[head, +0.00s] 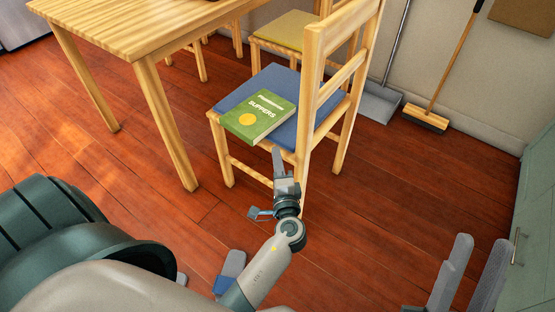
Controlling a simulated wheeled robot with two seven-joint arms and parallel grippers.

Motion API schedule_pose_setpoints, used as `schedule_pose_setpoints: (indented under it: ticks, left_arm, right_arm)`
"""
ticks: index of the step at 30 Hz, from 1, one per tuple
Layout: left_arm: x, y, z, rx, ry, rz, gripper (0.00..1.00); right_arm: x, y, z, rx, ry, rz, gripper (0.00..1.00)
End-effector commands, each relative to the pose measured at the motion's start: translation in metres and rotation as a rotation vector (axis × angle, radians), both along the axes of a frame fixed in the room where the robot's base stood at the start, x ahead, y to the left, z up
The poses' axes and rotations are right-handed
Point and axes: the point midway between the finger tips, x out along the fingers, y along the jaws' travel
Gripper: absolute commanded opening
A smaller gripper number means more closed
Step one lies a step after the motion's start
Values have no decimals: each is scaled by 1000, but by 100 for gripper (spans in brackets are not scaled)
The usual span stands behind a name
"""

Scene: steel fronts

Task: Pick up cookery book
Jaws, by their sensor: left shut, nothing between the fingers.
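The cookery book (258,115) is green with a yellow circle and white lettering. It lies flat on the blue seat of the near wooden chair (312,90), its front edge close to the seat's front edge. My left gripper (279,160) is in front of the chair, just below the book in the picture, shut and empty. I cannot tell whether it touches the chair. My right gripper (480,245) is at the lower right, away from the book, with its two fingers apart and nothing visible between them.
A wooden table (140,32) stands at the upper left, its near leg left of the chair. A second chair with a yellow seat (287,32) is behind. A dustpan (379,104) and a broom (426,119) lean at the wall. A green cabinet (534,215) is at right. Floor between is clear.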

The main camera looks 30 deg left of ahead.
Motion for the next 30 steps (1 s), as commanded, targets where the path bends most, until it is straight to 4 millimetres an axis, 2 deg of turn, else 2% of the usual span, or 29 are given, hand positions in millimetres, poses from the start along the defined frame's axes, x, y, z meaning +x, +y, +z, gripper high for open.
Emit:
schedule_pose_setpoints:
  ticks: [6, 13, 19, 30]
  left_arm:
    - [27, 22, 0, 1, -2, 0, 0]
    - [49, 40, 0, 0, -1, 0, 0]
    - [56, 47, 0, -1, 0, 0, 0]
    - [55, 49, 0, -1, 0, 0, 0]
  right_arm:
    - [-1, -1, -1, 2, -9, -2, 31]
    - [-2, -4, 5, 10, -43, -6, 31]
    - [-1, -5, 10, 13, -62, -7, 31]
    - [-2, -5, 9, 13, -58, -8, 31]
